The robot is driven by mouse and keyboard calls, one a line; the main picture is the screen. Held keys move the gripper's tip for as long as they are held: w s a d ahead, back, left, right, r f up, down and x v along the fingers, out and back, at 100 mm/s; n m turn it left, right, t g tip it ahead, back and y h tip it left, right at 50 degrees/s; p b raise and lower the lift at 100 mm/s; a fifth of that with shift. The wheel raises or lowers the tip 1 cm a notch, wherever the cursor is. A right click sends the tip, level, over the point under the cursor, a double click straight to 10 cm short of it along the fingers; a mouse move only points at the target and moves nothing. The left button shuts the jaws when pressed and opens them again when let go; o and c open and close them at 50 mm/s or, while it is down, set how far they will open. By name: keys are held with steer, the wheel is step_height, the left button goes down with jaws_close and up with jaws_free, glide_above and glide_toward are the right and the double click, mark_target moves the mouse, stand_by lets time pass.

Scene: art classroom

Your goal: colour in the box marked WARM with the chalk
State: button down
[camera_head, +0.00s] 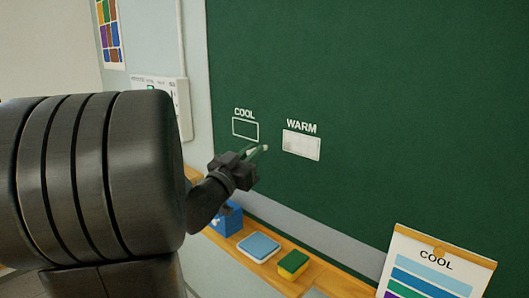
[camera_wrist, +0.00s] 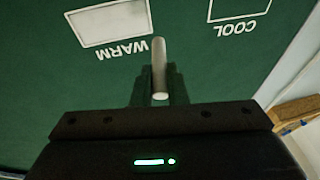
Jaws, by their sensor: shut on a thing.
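The green chalkboard (camera_head: 400,110) has a box marked WARM (camera_head: 301,145) that is filled with pale chalk nearly all over, with faint streaks. To its left is a box marked COOL (camera_head: 245,129), an empty white outline. My gripper (camera_head: 255,153) is shut on a white chalk stick (camera_wrist: 160,70), just below and between the two boxes in the head view. In the wrist view the labels are upside down, with the filled WARM box (camera_wrist: 110,22) at upper left and the COOL box (camera_wrist: 238,8) at upper right. I cannot tell whether the chalk tip touches the board.
A wooden ledge (camera_head: 225,243) runs below the board. A COOL colour chart (camera_head: 436,268) stands at lower right. The board right of WARM is clear.

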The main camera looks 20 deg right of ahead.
steer(key=shift+f+b, duration=0.3)
steer(key=shift+f, duration=0.35)
steer(key=w+d, duration=0.2)
steer(key=d, duration=0.3)
steer(key=shift+w+d+b, duration=0.2)
steer(key=shift+d+b, duration=0.1)
steer(key=shift+d, duration=0.05)
steer(key=shift+w+d+r, duration=0.1)
steer(key=shift+w+d, duration=0.15)
steer(key=shift+d, duration=0.4)
stand_by(0.4)
steer(key=shift+s, duration=0.15)
steer(key=shift+s+d, duration=0.25)
steer(key=shift+s, duration=0.4)
steer(key=shift+s+d+b, duration=0.35)
steer(key=shift+s+b, duration=0.1)
steer(key=shift+s, duration=0.25)
steer(key=shift+w+r, duration=0.1)
steer(key=shift+w, duration=0.05)
